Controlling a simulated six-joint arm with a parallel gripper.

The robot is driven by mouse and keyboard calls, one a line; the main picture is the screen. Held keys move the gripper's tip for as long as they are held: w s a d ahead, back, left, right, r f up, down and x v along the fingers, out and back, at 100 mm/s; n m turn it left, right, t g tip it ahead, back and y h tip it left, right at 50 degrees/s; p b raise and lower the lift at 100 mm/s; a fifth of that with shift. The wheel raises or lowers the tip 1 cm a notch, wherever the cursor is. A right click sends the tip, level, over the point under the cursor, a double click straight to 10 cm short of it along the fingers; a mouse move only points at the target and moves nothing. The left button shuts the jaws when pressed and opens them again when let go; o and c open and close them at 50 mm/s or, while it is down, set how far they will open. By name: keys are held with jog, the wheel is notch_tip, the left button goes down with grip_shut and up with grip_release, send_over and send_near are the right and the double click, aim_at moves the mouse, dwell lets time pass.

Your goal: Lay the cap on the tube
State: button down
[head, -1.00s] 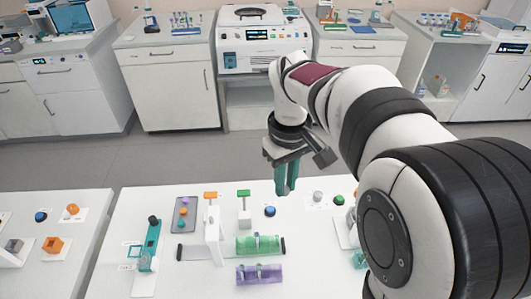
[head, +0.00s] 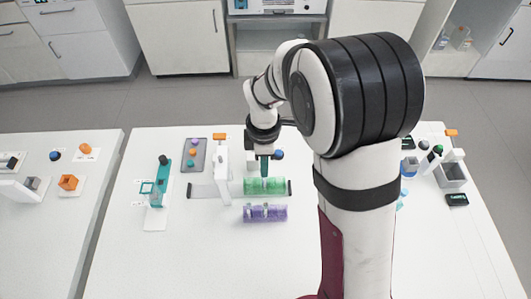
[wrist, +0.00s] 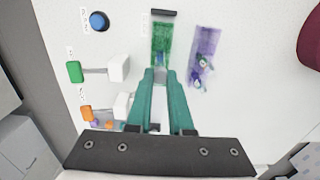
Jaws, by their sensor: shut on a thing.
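A green see-through half-round piece (head: 278,186) sits on the track (head: 203,191), between a white upright post and the track's dark right end. A similar purple see-through piece (head: 272,213) with small raised fittings lies on the table just in front. I cannot tell cap from tube by looks. My gripper (head: 264,172) points down over the green piece. In the wrist view its teal fingers (wrist: 155,71) are close together at the near part of the green piece (wrist: 162,42) and hide what is between them. The purple piece (wrist: 206,45) is apart, to the right.
The white post (head: 222,168) stands left of the green piece. A teal stand (head: 160,182) and a grey tray of coloured balls (head: 195,154) are further left. A blue button (wrist: 98,21) is near the track. Several small items (head: 450,175) lie at the right. The front table is clear.

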jog(key=shift+f, duration=0.45)
jog(key=shift+r, duration=0.15)
dwell(0.4)
jog(key=shift+f, duration=0.25)
dwell(0.5)
jog(key=c, duration=0.7)
grip_release()
jog(key=shift+c, duration=0.2)
jog(key=shift+r, duration=0.1)
